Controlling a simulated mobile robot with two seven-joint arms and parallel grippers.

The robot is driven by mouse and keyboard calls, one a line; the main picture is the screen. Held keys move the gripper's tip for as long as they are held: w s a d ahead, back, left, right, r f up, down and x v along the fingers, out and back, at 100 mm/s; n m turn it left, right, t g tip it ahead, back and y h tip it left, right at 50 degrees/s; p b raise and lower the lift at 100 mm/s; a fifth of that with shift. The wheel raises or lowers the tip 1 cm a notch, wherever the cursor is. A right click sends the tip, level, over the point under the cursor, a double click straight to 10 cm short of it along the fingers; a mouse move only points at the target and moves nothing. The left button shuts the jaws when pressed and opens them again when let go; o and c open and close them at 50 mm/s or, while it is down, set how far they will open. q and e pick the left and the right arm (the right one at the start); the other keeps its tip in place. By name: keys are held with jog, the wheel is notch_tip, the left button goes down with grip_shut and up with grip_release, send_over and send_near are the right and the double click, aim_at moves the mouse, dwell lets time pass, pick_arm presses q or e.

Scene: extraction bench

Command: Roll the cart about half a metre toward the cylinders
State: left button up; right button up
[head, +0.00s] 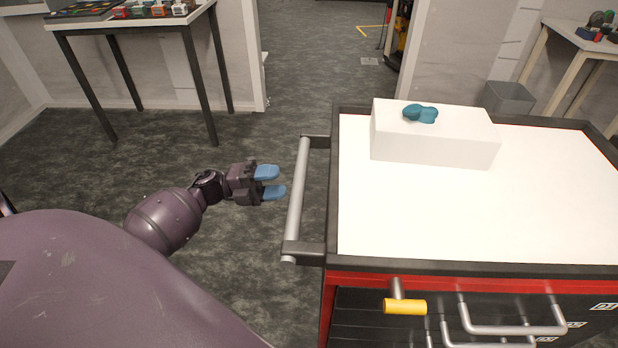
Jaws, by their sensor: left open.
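The cart (400,210) stands at the right, with a white top, a dark rim and a red-edged body with drawers. A grey bar handle (297,195) sticks out from its left side. My left gripper (276,182) is open just left of this handle, its two blue fingertips pointing at the bar. A small gap shows between the fingertips and the bar, and nothing is between the fingers. My right gripper is out of view. I see no cylinders that I can make out.
A white box (435,140) with a teal object (420,113) on it stands on the cart top. A table (130,24) with small items is at the back left. A grey bin (508,97) stands behind the cart. Grey floor (320,65) is clear toward a wall opening.

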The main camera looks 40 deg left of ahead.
pick_arm(q)
jog(key=x, duration=0.8)
jog(key=shift+p, duration=0.3)
jog(key=shift+w, duration=0.1)
grip_shut()
